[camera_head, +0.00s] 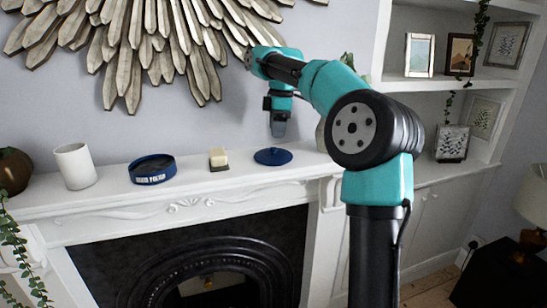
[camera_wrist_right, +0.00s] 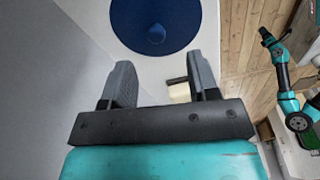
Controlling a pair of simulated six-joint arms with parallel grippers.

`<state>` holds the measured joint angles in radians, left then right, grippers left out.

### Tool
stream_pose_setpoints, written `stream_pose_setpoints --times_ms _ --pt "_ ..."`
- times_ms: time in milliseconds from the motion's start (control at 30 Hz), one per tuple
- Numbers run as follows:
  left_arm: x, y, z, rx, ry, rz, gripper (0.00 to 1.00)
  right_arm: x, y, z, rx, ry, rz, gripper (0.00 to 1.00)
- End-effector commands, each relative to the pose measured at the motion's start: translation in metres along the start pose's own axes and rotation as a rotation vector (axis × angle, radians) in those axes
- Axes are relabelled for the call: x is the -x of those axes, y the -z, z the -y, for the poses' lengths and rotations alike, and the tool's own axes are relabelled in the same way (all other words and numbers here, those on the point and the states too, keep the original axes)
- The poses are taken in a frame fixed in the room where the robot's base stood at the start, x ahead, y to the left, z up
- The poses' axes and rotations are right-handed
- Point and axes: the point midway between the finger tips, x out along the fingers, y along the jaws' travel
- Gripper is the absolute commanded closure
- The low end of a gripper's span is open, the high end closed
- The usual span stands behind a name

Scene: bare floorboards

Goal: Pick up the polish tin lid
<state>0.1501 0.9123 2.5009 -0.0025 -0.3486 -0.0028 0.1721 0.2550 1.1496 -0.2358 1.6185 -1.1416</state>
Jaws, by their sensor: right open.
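The polish tin lid (camera_head: 273,156) is a dark blue disc with a small knob, lying flat on the white mantel shelf. My right gripper (camera_head: 278,132) is just above it, pointing down, and does not touch it. In the right wrist view, the lid (camera_wrist_right: 156,16) is beyond the fingertips, partly cut off by the top edge. The right fingers (camera_wrist_right: 162,74) are apart with nothing held between them. The open blue polish tin (camera_head: 152,170) stands further left on the shelf. Part of my other arm (camera_wrist_right: 288,75) shows small at the right of the wrist view; its jaws are too small to read.
A small brush with a pale top (camera_head: 218,158) stands between tin and lid. A white cup (camera_head: 75,166) and a brown round vase (camera_head: 14,172) are further left. A wooden sunburst decoration (camera_head: 140,35) hangs on the wall above. The shelf's front edge drops to the fireplace (camera_head: 210,275).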

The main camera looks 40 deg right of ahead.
Motion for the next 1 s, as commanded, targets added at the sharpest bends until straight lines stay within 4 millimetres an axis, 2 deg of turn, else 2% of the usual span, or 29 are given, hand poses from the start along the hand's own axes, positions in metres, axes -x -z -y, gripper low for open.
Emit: stream_pose_setpoints --times_ms 133,567,833,1000 --pt "0.000 0.000 0.000 0.000 0.000 0.000 0.18 -0.011 0.000 0.000 0.000 0.001 0.001 0.45" --pt "0.000 0.000 0.000 0.000 0.000 0.000 0.18 -0.017 0.000 -0.001 -0.001 0.001 0.001 0.45" --pt "0.000 0.000 0.000 0.000 0.000 0.000 0.18 -0.051 0.000 -0.004 -0.001 0.002 0.001 0.45" --pt "0.000 0.000 0.000 0.000 0.000 0.000 0.18 -0.063 0.001 -0.005 0.000 -0.001 -0.001 0.45"
